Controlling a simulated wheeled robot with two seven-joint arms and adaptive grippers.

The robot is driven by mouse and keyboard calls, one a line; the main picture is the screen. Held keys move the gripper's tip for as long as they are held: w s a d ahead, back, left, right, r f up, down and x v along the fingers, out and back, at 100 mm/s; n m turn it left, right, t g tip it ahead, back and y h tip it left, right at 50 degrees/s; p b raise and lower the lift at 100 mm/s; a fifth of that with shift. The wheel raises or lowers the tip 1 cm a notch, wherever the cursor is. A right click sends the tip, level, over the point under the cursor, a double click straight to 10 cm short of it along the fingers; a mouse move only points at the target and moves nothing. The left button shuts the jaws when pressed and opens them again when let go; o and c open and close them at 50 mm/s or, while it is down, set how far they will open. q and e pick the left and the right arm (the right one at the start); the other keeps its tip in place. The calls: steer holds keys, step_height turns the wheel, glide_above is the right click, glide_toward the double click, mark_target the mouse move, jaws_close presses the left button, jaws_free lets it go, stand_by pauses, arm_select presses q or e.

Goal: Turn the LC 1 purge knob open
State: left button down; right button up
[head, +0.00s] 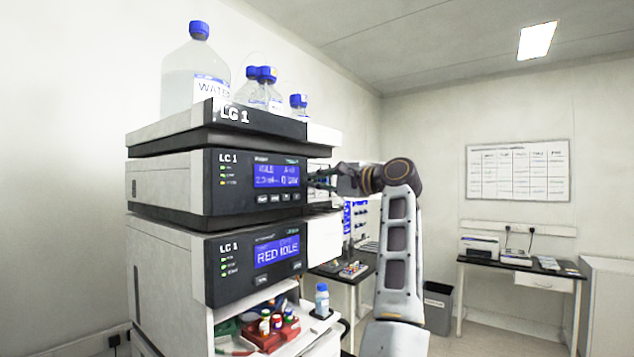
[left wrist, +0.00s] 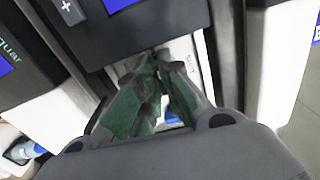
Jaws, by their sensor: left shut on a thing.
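The LC 1 stack stands at the left of the head view. Its upper module (head: 235,190) has a lit blue display (head: 277,175) and a row of small buttons. My left gripper (head: 318,180) is at the right edge of this module's front. In the left wrist view, my left gripper (left wrist: 160,56) has its green-padded fingers converging to a point at the lower edge of the dark panel (left wrist: 150,35). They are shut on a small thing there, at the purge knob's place. The fingers hide the knob, so its turn angle cannot be told. My right gripper is not in view.
A water bottle (head: 195,75) and smaller blue-capped bottles stand on top. Below, a red rack (head: 270,335) holds vials beside a small bottle (head: 322,300). A bench with instruments stands at the right; the floor before it is clear.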

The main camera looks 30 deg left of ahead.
arm_select(q)
steer(key=shift+f+n, duration=0.15)
steer(key=shift+n, duration=0.25)
steer(key=c, duration=1.6)
jaws_free()
steer(key=shift+d, duration=0.2)
steer(key=d, duration=1.1)
steer(key=shift+s+d, duration=0.35)
steer(key=shift+s, duration=0.1)
